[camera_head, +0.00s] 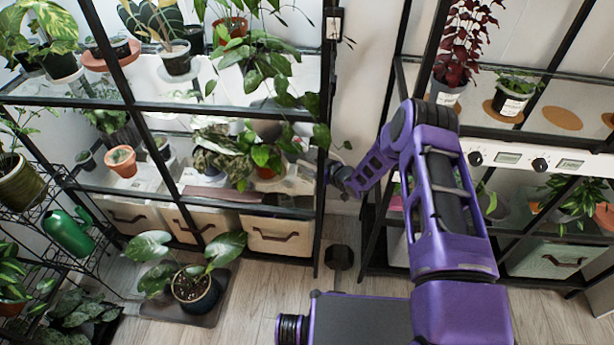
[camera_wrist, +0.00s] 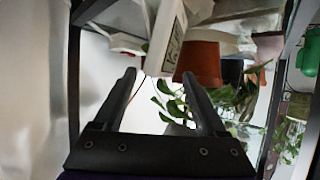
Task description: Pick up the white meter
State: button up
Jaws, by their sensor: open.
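A white box-shaped device with dark lettering on one face, likely the white meter (camera_wrist: 164,38), shows in the wrist view. It is just beyond my open gripper (camera_wrist: 160,76), and its near end lines up with the gap between the fingertips. I cannot tell whether the fingers touch it; nothing appears clamped. In the head view my gripper (camera_head: 338,178) is beside the right post of the left shelf unit, at its lower plant shelf. The meter is not clear there, partly hidden by the post and leaves.
A terracotta pot (camera_wrist: 201,62) with a leafy plant sits close behind the device. The shelf's black post (camera_head: 321,130) stands close to my gripper. A green watering can (camera_head: 69,232) is at the far left. The right shelf unit holds several pots and a panel with knobs (camera_head: 540,165).

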jog(key=shift+w+a+f, duration=0.25)
jog(key=shift+w+a, duration=0.1)
jog(key=shift+a, duration=0.05)
jog(key=c, duration=1.1)
grip_shut()
jog(key=shift+d, duration=0.15)
